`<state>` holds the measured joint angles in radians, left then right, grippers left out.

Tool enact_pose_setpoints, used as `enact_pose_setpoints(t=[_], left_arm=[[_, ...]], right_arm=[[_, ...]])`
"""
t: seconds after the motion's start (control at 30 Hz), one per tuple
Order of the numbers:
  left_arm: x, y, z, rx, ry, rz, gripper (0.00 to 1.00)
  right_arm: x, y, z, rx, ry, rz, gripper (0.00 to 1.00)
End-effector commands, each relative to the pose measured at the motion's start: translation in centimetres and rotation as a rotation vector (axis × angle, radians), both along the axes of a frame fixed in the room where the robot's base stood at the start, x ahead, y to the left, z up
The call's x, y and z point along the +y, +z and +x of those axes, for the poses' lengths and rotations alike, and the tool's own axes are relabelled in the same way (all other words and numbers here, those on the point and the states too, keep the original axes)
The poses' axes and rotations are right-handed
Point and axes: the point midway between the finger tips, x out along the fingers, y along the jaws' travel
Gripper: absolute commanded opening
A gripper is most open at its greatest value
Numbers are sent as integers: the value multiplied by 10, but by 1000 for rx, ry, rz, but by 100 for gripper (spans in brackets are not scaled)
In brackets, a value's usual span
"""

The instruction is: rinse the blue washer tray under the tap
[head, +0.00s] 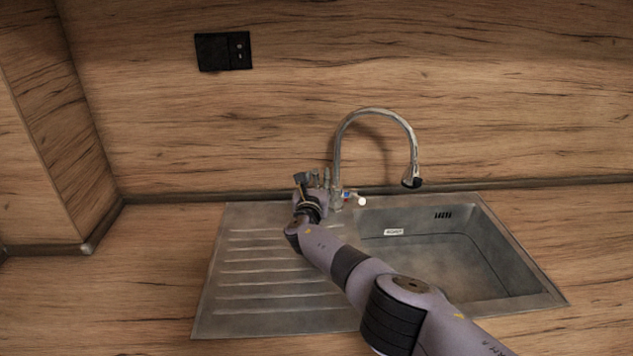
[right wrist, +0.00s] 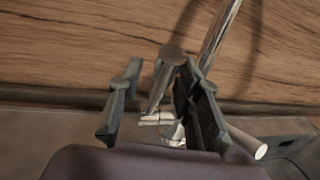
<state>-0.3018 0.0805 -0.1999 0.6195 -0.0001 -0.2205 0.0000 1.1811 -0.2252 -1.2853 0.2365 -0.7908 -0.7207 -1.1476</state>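The blue washer tray is not in view. The curved metal tap (head: 415,150) stands behind the sink, its spout end hanging over the basin (head: 440,255). No water shows from it. My right gripper (head: 314,180) is just left of the tap's base, above the back of the drainboard. In the right wrist view its two fingers (right wrist: 160,105) are apart, with an upright metal piece of the tap (right wrist: 160,85) showing between them. I cannot tell whether they touch it. A short pale lever (head: 360,200) sticks out right of the tap's base. My left gripper is not in view.
The ribbed drainboard (head: 235,290) left of the basin is bare, and the basin looks empty. My right arm crosses the drainboard's right side and the basin's front left. A black socket plate (head: 222,51) is on the wall. The worktop (head: 150,280) at left is clear.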

Motion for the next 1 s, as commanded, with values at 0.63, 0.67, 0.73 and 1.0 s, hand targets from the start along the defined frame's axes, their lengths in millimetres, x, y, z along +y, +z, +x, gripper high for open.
enact_pose_setpoints(t=[0.63,0.67,0.73,1.0], left_arm=[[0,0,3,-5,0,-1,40],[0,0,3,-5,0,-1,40],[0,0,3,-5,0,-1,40],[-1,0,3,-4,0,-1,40]], right_arm=[[0,0,0,0,0,0,0],[0,0,0,0,0,0,0],[0,0,0,0,0,1,0],[0,-1,0,1,0,1,0]])
